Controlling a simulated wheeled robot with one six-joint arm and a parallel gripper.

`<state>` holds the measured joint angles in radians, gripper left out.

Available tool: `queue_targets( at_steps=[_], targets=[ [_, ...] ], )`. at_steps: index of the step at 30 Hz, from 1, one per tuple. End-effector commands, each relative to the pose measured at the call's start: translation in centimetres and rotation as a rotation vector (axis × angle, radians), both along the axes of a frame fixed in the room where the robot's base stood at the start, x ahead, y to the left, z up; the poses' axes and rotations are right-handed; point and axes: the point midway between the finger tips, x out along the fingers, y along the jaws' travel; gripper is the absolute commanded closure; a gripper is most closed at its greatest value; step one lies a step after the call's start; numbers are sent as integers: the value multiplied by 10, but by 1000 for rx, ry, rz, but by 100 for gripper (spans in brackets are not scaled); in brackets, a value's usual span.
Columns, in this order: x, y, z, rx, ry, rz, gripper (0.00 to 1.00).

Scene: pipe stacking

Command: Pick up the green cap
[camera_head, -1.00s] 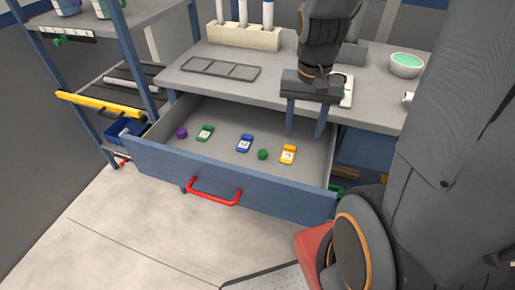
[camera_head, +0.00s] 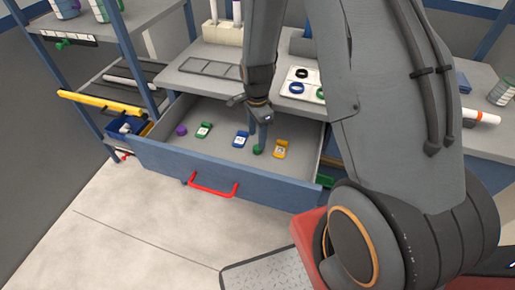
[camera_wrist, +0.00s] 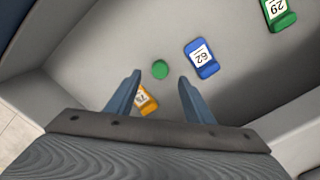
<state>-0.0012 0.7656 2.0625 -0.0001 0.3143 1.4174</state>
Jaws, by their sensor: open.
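The green cap (camera_wrist: 160,69) is a small round piece on the floor of the open drawer (camera_head: 270,186). In the wrist view it lies just beyond my fingertips, between their lines. In the head view the cap (camera_head: 258,150) sits right at the lower end of my gripper (camera_head: 258,140), partly hidden by it. My gripper also shows in the wrist view (camera_wrist: 158,75), with its two blue fingers apart and nothing between the tips. Whether a finger touches the cap cannot be told.
In the drawer lie a blue tagged piece (camera_head: 241,139), a yellow tagged piece (camera_head: 281,149), a green tagged piece (camera_head: 204,130) and a purple cap (camera_head: 181,130). The yellow piece (camera_wrist: 146,101) is close beside my fingers. The drawer's front wall and the worktop edge bound the space.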

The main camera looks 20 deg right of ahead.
Motion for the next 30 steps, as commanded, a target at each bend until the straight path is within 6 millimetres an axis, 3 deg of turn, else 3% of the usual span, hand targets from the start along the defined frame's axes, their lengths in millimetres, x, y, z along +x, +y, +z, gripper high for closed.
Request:
queue_targets(
  at_steps=[15,24,30],
  targets=[
    [0,0,-54,0,1,2,52],
    [0,0,-57,0,-1,2,52],
    [0,0,-57,0,-1,3,84]
  ],
)
